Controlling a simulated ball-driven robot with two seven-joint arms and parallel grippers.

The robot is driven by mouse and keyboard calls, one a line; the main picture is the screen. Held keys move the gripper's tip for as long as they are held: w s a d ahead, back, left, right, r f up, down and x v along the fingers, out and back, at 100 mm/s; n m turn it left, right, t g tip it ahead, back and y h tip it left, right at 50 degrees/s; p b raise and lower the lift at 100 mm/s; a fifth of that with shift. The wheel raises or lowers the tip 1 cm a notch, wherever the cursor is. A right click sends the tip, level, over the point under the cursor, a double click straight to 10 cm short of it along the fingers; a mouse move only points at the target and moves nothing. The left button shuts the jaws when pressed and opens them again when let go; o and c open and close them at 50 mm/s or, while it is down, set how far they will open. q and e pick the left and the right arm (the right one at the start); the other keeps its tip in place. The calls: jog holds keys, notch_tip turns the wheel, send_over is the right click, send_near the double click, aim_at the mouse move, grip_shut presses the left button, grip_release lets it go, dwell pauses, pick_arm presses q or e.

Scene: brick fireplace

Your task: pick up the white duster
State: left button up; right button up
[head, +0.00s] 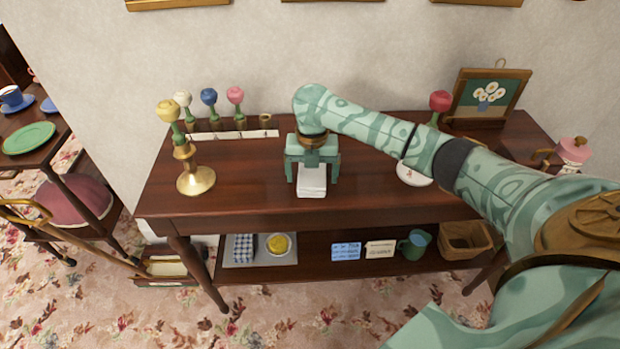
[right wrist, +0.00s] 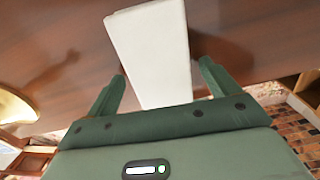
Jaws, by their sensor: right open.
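The white duster (head: 311,187) is a pale oblong block lying on the dark wooden table (head: 240,180), near its front edge. My right gripper (head: 312,172) is over the duster, with one finger on each side. In the right wrist view the duster (right wrist: 155,45) runs between the two open fingers (right wrist: 163,72). Gaps show beside it, so the fingers do not look closed on it. The duster's rear part is hidden under the gripper in the head view. My left gripper is not in view.
A brass candlestick (head: 196,181) with a yellow flower-like top stands to the left. Behind is a white rack (head: 205,136) with several coloured knobs. A white dish (head: 414,178) and a framed flower picture (head: 489,97) are to the right. The tabletop left of the gripper is clear.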

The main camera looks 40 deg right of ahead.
aim_at(312, 173)
jog(key=shift+r, duration=0.1)
jog(key=c, duration=1.1)
jog(key=shift+o, duration=0.2)
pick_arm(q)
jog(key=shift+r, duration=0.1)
pick_arm(e)
jog(key=shift+r, duration=0.1)
